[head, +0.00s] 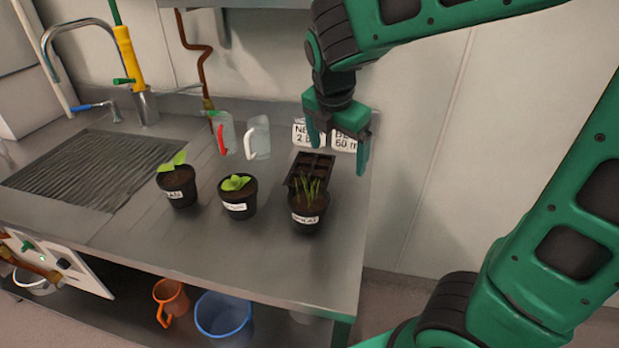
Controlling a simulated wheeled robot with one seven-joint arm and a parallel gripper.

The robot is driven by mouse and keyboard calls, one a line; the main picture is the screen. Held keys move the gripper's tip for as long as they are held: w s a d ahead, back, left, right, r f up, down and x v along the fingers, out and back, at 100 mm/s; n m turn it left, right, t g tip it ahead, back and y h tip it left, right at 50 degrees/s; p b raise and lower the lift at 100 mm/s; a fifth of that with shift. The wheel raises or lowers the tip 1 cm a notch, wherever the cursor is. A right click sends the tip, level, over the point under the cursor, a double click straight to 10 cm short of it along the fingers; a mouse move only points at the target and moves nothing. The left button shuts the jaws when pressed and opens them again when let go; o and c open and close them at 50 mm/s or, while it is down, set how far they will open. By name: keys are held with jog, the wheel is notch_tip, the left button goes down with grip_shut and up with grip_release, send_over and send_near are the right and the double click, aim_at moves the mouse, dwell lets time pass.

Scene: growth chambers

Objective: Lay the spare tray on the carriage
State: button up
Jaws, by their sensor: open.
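A dark seedling tray with cells (322,163), which looks like the spare tray, lies on the steel bench near its right end. A pot of grassy shoots (307,212) stands in front of it and hides its near part. My gripper (339,158) is open and empty, pointing down. Its fingers appear over the tray's far right side, one in front of the white cards. I cannot tell its exact height over the tray or whether it touches it. I cannot pick out a carriage in this view.
Two more labelled pots with green seedlings (177,186) (238,194) stand left of the grassy pot. Two clear jugs (257,138) (225,134) and white cards (306,132) stand behind. A sink drainer (95,168) is at left. Buckets (222,318) sit below. The bench front (200,245) is clear.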

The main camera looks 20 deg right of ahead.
aim_at(311, 169)
jog(key=w+a+n, duration=0.1)
jog(key=a+n, duration=0.1)
jog(key=w+a+n, duration=0.2)
jog(key=a+n, duration=0.1)
jog(key=shift+a+r+n+t, duration=0.2)
jog(key=shift+a+n+t, duration=0.1)
jog(key=shift+a+t, duration=0.1)
jog(key=shift+w+f, duration=0.15)
jog(key=shift+f, duration=0.15)
jog(key=x, duration=1)
jog(key=shift+d, duration=0.15)
jog(key=shift+c, duration=0.3)
jog(key=c, duration=1)
jog(key=shift+c, duration=0.4)
jog(key=shift+w+r, duration=0.1)
jog(key=shift+r, duration=0.1)
